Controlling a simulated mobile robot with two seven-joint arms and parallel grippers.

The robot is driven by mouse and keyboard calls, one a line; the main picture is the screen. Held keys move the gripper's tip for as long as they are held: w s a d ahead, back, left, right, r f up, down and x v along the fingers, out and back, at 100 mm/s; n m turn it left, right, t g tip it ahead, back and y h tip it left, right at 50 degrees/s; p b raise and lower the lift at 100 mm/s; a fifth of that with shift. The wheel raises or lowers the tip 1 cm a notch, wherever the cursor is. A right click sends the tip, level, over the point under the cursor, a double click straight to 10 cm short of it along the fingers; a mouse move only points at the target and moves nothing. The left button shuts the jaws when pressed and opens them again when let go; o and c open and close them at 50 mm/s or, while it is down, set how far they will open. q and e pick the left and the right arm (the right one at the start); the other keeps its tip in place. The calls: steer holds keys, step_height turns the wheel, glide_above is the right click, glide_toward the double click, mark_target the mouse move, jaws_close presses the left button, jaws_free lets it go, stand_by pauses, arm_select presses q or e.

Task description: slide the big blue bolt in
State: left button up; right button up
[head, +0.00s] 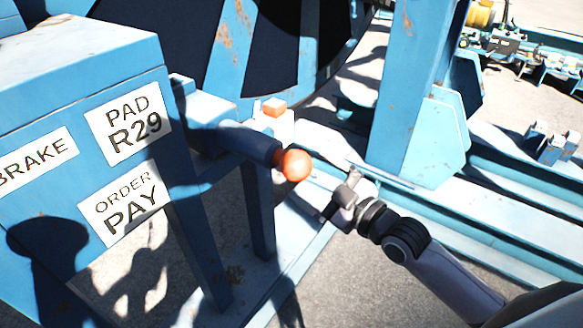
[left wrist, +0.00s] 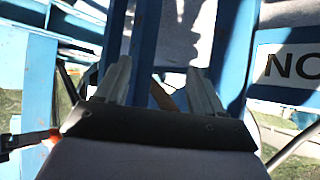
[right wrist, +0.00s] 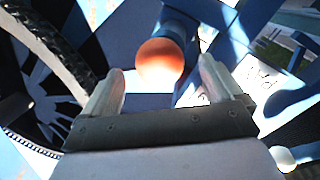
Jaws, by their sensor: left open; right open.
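The blue bolt (head: 248,143) is a dark blue bar that sticks out of a blue housing beside the cabinet. It ends in a round orange knob (head: 296,165). My right gripper (head: 340,193) is open and empty, just right of the knob and a little below it, with a gap between. In the right wrist view the knob (right wrist: 160,62) shows ahead, between the two spread fingers, with the bar behind it. My left gripper (left wrist: 158,66) is open among blue frame beams in the left wrist view, and is not in the head view. The bolt's far end is hidden in the housing.
A blue cabinet (head: 60,75) with white labels reading BRAKE, PAD R29 and ORDER PAY stands at left. A thick blue post (head: 405,95) rises behind my right gripper. A dark reel stands at the back.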

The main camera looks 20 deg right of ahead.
mark_target(291, 162)
steer(key=shift+x, duration=3.6)
steer(key=shift+r, duration=0.1)
